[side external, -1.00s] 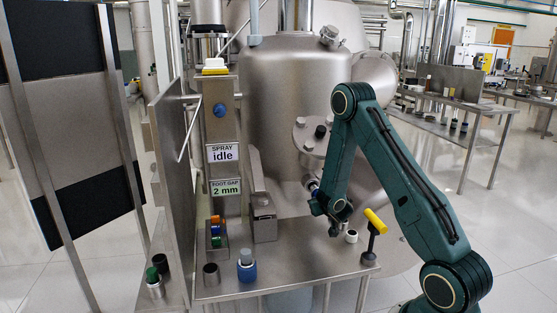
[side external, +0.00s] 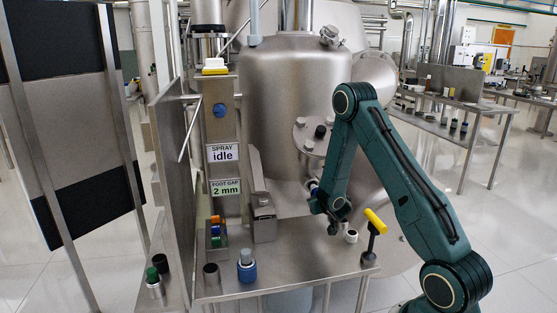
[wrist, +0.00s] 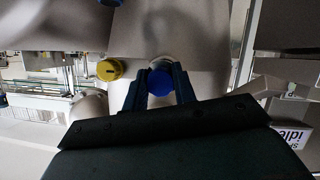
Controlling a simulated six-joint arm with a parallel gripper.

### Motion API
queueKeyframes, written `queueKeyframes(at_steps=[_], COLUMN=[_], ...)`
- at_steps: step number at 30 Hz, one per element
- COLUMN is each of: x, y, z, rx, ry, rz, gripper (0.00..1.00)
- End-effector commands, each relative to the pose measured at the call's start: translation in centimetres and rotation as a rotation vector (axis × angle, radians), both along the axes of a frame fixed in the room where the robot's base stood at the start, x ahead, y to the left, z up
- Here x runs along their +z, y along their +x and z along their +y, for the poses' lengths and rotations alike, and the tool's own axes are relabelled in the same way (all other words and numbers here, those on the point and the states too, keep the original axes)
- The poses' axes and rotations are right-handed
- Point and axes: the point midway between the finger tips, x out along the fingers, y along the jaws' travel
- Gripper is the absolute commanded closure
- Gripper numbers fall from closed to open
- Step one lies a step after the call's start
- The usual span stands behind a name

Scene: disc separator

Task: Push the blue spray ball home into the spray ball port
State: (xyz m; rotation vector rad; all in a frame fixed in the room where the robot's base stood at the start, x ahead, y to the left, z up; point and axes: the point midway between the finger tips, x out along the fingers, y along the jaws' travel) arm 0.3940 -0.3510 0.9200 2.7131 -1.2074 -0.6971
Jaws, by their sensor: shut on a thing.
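The blue spray ball (wrist: 160,83) shows in the wrist view as a round blue end between the two fingers of my gripper (wrist: 160,88), which is shut on it. A pale ring (wrist: 160,61), which looks like the spray ball port, lies just beyond the ball, close against it. How deep the ball sits in it is hidden. In the side view, my gripper (side external: 315,190) reaches to the lower front of the steel vessel (side external: 290,100); the ball is mostly hidden there. The display panels read "SPRAY idle" (side external: 222,153) and "FOOT GAP 2 mm" (side external: 225,188).
A yellow-topped handle (side external: 375,220) and a white-topped cup (side external: 351,236) stand close by my wrist. A blue-collared fitting (side external: 247,271), a dark cup (side external: 211,275) and a coloured block rack (side external: 215,240) are on the bench's left. The bench's middle front is clear.

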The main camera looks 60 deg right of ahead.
Motion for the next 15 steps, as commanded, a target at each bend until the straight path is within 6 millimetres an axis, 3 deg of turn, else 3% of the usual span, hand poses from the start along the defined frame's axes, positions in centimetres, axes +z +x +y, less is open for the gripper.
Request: queueKeyframes(at_steps=[15], x=[0.06], y=[0.85], z=[-0.8], rx=[0.0], ry=[-0.002], rz=[-0.002], gripper=[1.0])
